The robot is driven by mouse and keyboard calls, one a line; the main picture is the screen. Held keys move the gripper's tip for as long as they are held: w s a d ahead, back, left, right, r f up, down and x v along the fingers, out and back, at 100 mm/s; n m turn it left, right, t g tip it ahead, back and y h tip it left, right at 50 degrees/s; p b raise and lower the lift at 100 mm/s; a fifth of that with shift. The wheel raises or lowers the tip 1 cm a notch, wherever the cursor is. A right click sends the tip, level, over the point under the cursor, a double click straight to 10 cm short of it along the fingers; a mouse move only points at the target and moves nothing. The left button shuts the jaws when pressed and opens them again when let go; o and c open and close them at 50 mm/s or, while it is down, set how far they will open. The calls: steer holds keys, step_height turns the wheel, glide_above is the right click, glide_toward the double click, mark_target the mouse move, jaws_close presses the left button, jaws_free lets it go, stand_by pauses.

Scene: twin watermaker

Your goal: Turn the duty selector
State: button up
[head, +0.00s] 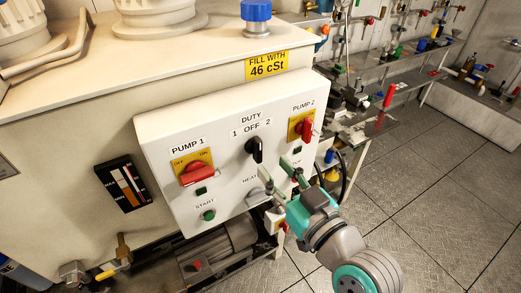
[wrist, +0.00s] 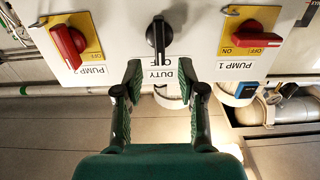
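The duty selector (head: 256,150) is a black knob on the white panel, under the words DUTY and 1 OFF 2. In the wrist view the selector (wrist: 158,38) shows upside down, its handle roughly upright, in line with the OFF label. My gripper (head: 278,169) is in front of the panel, below and right of the selector in the head view. In the wrist view my gripper (wrist: 160,72) has its fingers spread wide with nothing between them. The selector lies beyond the fingertips, centred between them and apart from both.
The red PUMP 1 switch (head: 197,172) is left of the selector and the red PUMP 2 switch (head: 305,130) is right of it. A green START button (head: 209,215) is lower left. A bench with fittings (head: 380,122) stands behind at right. The floor at right is clear.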

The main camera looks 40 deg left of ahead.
mark_target(260, 152)
steer(key=shift+x, duration=3.2)
jaws_close()
